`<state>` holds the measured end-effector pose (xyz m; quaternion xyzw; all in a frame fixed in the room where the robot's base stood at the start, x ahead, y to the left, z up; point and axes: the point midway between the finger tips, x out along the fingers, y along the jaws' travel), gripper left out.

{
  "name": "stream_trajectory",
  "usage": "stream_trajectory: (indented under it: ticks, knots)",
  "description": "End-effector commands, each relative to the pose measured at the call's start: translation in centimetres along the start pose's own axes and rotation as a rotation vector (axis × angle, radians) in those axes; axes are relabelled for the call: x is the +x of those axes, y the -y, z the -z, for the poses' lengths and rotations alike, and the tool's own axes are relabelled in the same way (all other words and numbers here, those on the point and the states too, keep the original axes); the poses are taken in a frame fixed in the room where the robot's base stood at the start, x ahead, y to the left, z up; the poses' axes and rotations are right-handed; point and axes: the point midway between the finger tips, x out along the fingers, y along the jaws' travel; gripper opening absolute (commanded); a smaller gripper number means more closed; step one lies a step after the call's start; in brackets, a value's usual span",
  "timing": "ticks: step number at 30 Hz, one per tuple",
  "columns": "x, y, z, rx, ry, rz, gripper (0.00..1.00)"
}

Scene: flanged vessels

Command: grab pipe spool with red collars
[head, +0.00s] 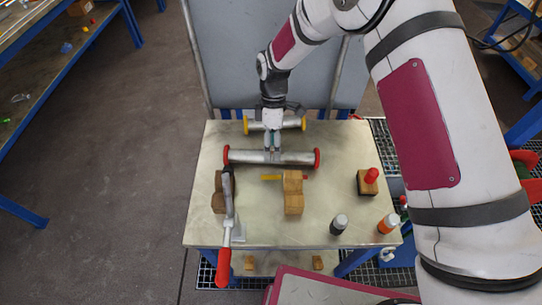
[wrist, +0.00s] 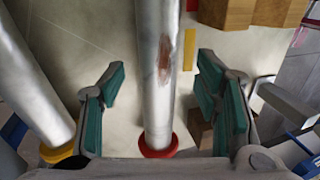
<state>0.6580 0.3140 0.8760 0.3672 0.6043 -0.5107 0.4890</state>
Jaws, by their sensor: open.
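The pipe spool with red collars (head: 243,156) lies across the table, a grey metal tube with a red collar at each end. In the wrist view its tube (wrist: 159,95) runs between my fingers, with a brownish patch on it and one red collar near the palm. My gripper (head: 272,146) is over the middle of this spool, pointing down. In the wrist view the green-padded fingers (wrist: 161,75) are open, one on each side of the tube with gaps. A second spool with yellow collars (head: 288,124) lies behind it; it also shows at left in the wrist view (wrist: 30,85).
A red-handled clamp (head: 226,238) is at the front left. A red-topped block (head: 369,185) and two bottles (head: 339,224) (head: 387,223) are at right.

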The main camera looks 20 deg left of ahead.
Motion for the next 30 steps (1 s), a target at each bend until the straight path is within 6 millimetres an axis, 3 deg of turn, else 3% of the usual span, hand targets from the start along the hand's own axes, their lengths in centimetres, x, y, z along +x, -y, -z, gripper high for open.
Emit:
stream_trajectory:
  ticks: [9,17,25,30]
  knots:
    - [3.7,-0.1,0.3,0.0,0.0,0.001,0.57]
    - [4.0,-0.2,0.3,0.0,0.0,0.0,0.57]
    - [4.0,-0.2,0.3,0.0,0.0,0.001,0.0]
    - [3.9,-0.2,0.3,0.0,-0.001,-0.001,0.0]
